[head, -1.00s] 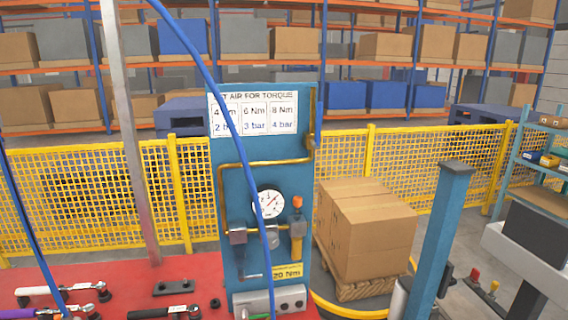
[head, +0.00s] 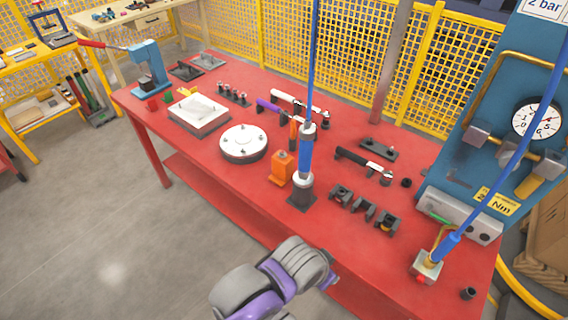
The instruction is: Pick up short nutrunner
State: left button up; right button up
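A blue nutrunner (head: 306,152) stands upright in a dark and grey holder (head: 301,190) near the front of the red table (head: 238,195). A blue hose runs straight up from it. A second blue-hosed tool end (head: 446,246) with a brass-coloured part stands in a metal block (head: 427,265) at the table's right end. I cannot tell for sure which one is the short nutrunner. A grey and purple link of my own arm shows at the bottom middle, in front of the table edge. Neither gripper's fingers are visible.
An orange block (head: 281,168) and a round white plate (head: 244,142) stand left of the nutrunner. Dark cradles (head: 364,209) and a black-handled wrench (head: 364,160) lie to its right. The blue gauge panel (head: 488,130) rises at the right. The floor at left is clear.

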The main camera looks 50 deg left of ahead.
aim_at(303, 178)
jog(key=u, duration=1.75)
